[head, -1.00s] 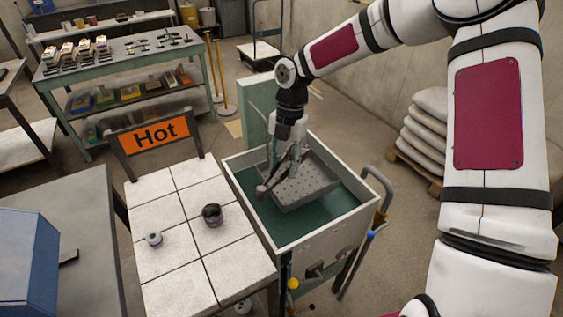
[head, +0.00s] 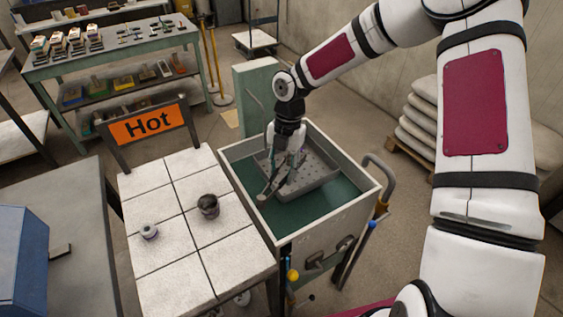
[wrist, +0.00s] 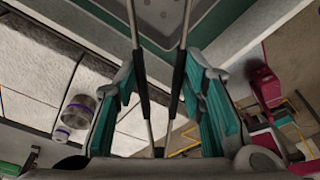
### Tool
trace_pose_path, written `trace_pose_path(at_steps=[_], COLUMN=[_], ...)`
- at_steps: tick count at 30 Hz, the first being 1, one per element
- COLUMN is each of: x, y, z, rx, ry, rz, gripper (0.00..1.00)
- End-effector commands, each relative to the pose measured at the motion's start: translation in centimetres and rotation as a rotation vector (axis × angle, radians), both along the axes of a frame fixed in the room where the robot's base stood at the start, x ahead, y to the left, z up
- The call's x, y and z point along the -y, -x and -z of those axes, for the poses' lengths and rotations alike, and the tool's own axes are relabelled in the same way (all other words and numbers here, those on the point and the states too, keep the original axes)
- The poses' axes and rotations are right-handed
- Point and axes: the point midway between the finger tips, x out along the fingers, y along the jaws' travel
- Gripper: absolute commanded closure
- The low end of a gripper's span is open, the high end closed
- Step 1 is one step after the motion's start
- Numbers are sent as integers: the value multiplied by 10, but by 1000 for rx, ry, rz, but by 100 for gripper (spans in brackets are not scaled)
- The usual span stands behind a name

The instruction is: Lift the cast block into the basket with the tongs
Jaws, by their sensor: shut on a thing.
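My gripper (head: 293,150) is shut on the tongs (head: 275,183), whose tips slant down to the left. In the wrist view, the tongs' two rods (wrist: 184,45) run up between my fingers (wrist: 160,95), and their tips are out of frame. The basket (head: 325,172) is a grey perforated tray in the open tank; its corner shows in the wrist view (wrist: 175,12). The tongs' tips appear near the basket's front left edge. A small dark shape (head: 262,197) shows at the tips; I cannot tell whether it is the cast block.
The tank (head: 335,222) has raised walls and a handle at its right. An orange Hot sign (head: 150,124) stands behind.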

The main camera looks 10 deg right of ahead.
Motion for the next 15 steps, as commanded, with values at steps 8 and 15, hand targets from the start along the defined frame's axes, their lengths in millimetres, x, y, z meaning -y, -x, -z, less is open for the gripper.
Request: trace_pose_path(at_steps=[8,15], x=[0,0], y=[0,0], z=[18,21], rx=[2,3], ry=[-1,-1], rz=[-2,-1], gripper=[100,100])
